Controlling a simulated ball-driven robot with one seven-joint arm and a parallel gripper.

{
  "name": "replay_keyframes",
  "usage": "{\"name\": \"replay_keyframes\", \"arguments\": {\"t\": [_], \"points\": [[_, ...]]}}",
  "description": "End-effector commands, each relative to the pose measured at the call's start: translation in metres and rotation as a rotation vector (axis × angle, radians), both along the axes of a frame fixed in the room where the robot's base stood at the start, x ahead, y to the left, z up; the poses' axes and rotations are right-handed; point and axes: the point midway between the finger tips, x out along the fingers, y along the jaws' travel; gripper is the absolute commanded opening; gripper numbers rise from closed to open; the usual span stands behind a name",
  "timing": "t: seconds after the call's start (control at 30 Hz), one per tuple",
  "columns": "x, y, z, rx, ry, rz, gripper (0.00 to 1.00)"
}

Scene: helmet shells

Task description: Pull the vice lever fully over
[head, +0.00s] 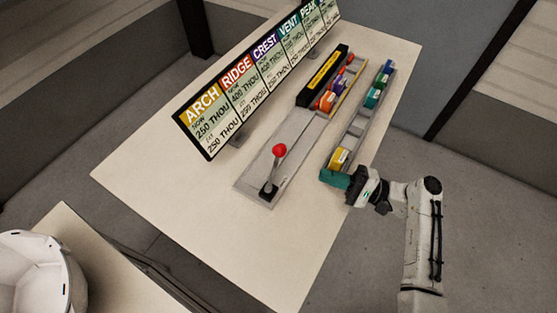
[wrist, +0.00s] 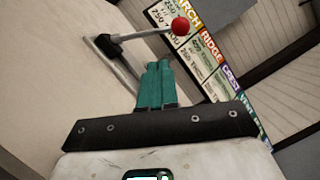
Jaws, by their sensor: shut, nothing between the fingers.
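In the wrist view the shut fingers (wrist: 155,80) point towards the lever base.
A sign board (head: 250,80) with coloured headings stands along the table's back left. A rail (head: 360,125) holds a yellow block (head: 339,158) near my gripper and green and blue pieces farther off. Orange and purple pieces (head: 328,98) lie beside a black-yellow box. The table's front left is clear.

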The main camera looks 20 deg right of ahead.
Motion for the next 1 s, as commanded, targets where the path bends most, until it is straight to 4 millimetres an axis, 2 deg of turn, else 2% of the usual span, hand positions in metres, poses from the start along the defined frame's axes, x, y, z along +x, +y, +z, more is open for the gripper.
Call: {"name": "replay_keyframes", "arguments": {"t": [0.43,0.8,1.0], "points": [[0.005,0.006,0.002,0.000,0.001,0.001,0.00],[0.041,0.054,0.012,-0.001,0.000,0.004,0.00],[0.056,0.072,0.015,0.000,0.000,0.001,0.00]]}}
